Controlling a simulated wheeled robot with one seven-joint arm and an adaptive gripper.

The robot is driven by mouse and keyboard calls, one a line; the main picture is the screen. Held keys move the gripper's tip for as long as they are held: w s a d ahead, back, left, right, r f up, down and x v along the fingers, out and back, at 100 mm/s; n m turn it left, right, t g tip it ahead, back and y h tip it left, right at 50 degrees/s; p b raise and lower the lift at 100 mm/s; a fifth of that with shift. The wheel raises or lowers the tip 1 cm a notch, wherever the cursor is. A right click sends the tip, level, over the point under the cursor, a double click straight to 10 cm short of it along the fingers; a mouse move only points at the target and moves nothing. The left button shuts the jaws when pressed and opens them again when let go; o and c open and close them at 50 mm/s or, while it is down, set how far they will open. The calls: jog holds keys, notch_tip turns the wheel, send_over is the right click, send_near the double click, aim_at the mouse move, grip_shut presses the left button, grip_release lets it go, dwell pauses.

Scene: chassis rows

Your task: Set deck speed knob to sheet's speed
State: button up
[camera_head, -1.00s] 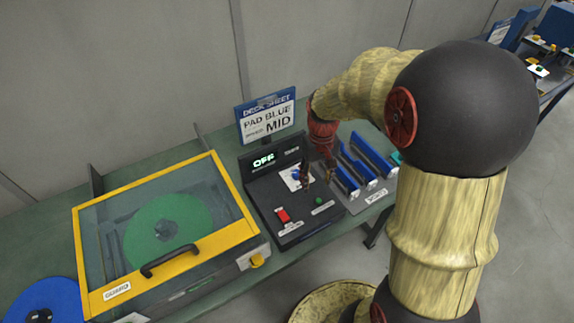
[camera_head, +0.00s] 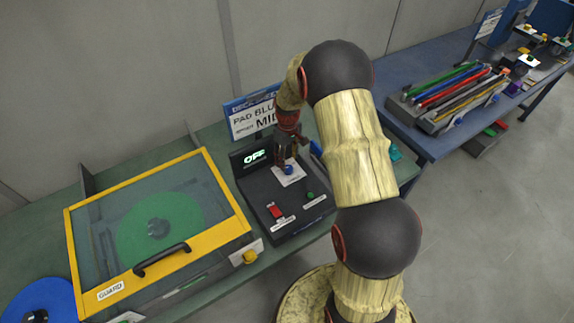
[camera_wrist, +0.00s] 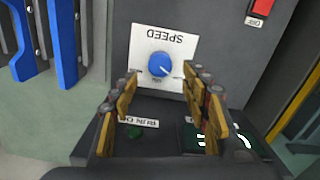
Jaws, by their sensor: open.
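The blue speed knob (camera_wrist: 159,65) sits on a white plate (camera_wrist: 177,45) marked SPEED, upside down in the wrist view. Its pale pointer mark faces lower right there; the small position labels are too small to read. In the head view the knob (camera_head: 288,170) is just below my gripper (camera_head: 289,150). In the wrist view my gripper (camera_wrist: 160,80) is open, its fingertips on either side of the knob's near side, with nothing held. I cannot tell whether they touch it. The deck sheet (camera_head: 240,127) behind the panel reads PAD BLUE and MID, partly hidden by my arm.
The yellow-framed guard (camera_head: 221,182) covers a green disc at left. Blue racks (camera_wrist: 62,45) stand beside the panel.

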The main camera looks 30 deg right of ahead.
aim_at(288, 167)
jog(key=shift+f, duration=2.1)
jog(key=shift+c, duration=0.2)
jog(key=c, duration=1.1)
